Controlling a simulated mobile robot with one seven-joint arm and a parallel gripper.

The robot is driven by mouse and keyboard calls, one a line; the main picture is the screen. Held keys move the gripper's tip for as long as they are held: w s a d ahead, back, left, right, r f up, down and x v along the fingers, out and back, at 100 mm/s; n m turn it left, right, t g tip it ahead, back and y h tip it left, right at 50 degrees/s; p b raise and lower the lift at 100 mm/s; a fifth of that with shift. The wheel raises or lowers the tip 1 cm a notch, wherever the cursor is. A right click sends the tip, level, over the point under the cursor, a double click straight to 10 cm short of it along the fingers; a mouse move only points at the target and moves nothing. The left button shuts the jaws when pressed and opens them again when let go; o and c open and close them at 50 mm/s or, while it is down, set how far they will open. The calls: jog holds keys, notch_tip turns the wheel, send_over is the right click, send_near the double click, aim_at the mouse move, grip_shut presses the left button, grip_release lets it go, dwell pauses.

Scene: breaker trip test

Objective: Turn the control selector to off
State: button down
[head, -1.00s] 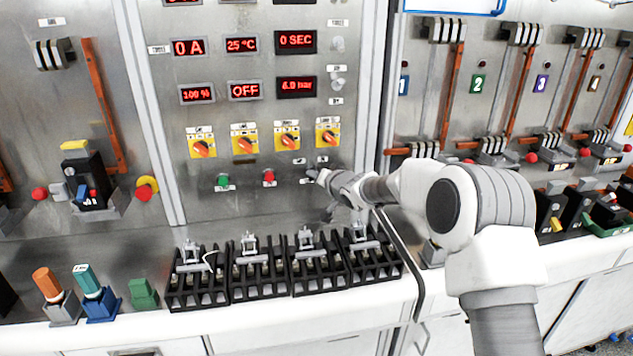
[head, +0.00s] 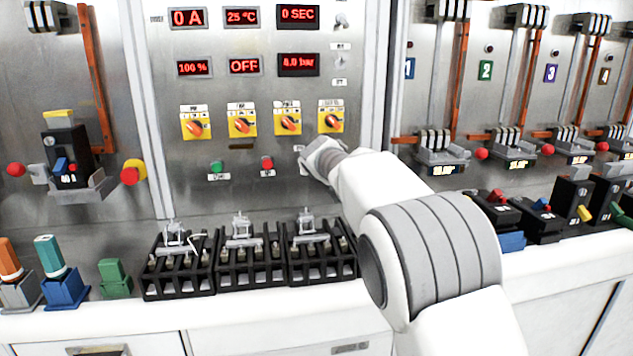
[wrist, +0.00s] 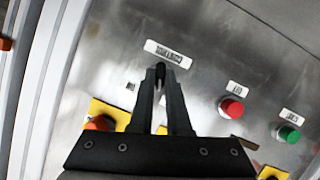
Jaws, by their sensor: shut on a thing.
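My gripper (wrist: 160,76) is at the metal control panel (head: 260,120), right of the red button (head: 267,163) in the head view. In the wrist view its two dark fingers are closed together just below a white label (wrist: 168,53), too blurred to read surely. The fingers are shut on a small part at the panel, which I take to be the control selector. The fingers hide it, so its position cannot be read. In the head view my wrist and arm cover that spot.
Yellow plates with orange knobs (head: 288,121) sit above the buttons. The green button (head: 217,166) is left of the red one. Black terminal blocks (head: 250,262) stand on the bench under the panel. Breakers (head: 440,150) fill the panel at right.

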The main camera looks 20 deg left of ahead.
jog(key=n+h+b, duration=0.1)
jog(key=b, duration=0.1)
jog(key=n+t+b, duration=0.1)
jog(key=n+b, duration=0.1)
jog(key=b, duration=0.1)
jog(key=shift+s+a+f+n+t+h, duration=0.1)
jog(key=shift+a+f+n+t+h, duration=0.1)
jog(key=shift+n+t+h, duration=0.15)
jog(key=shift+r, duration=0.1)
dwell(0.3)
jog(key=c, duration=0.9)
grip_release()
jog(key=b+v, duration=0.4)
jog(key=v, duration=1.3)
jog(key=shift+s+d, duration=0.1)
jog(key=shift+s, duration=0.1)
